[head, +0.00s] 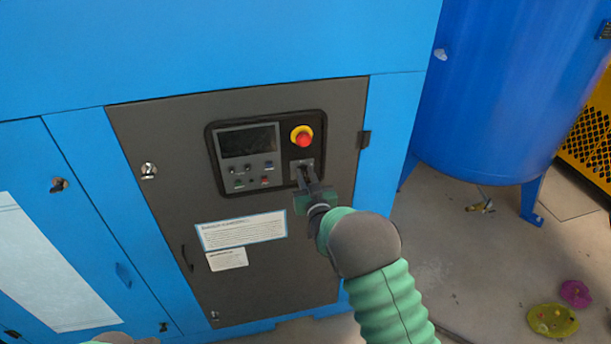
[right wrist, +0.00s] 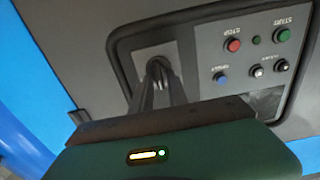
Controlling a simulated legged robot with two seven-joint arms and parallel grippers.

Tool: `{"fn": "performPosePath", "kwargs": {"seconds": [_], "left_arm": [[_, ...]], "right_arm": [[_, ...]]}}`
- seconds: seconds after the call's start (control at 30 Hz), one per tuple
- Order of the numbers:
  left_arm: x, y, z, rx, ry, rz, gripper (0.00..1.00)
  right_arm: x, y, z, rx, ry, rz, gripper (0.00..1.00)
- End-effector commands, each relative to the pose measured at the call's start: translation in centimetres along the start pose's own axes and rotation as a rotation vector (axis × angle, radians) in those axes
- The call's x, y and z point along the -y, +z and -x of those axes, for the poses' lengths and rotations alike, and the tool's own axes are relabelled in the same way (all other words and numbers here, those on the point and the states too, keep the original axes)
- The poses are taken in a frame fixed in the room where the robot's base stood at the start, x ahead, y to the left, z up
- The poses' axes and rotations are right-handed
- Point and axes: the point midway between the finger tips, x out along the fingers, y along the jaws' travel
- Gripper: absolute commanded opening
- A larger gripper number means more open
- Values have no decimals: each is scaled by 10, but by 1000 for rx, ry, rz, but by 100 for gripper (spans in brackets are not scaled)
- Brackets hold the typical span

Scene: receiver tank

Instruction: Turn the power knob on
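The power knob (right wrist: 157,68) is a small dark knob on a grey plate of the control panel, mostly hidden by my fingers. In the head view it lies below the red emergency button, behind my right gripper (head: 304,180). In the right wrist view the dark fingers of my right gripper (right wrist: 158,84) reach the panel, close together, with their tips on either side of the knob. They look shut on it, though the contact itself is partly hidden. The knob's angle cannot be read. My left gripper is not in view.
The black panel frame (head: 212,160) holds a dark screen (head: 248,141), a red emergency button on a yellow ring (head: 302,136) and several small buttons. A blue tank (head: 500,90) stands at the right. Green (head: 553,321) and purple (head: 575,293) objects lie on the floor.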

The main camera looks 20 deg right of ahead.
Motion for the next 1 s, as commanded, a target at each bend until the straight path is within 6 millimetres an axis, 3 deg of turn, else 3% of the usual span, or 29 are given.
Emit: {"fn": "performPosePath", "kwargs": {"seconds": [0.03,0.1,0.57,1.0], "left_arm": [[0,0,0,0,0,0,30],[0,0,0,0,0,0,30],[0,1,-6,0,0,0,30],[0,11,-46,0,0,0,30]], "right_arm": [[0,0,0,0,0,0,10],[0,0,0,0,0,0,0],[0,2,0,1,0,-31,0],[-5,7,0,-2,1,-324,0]]}}
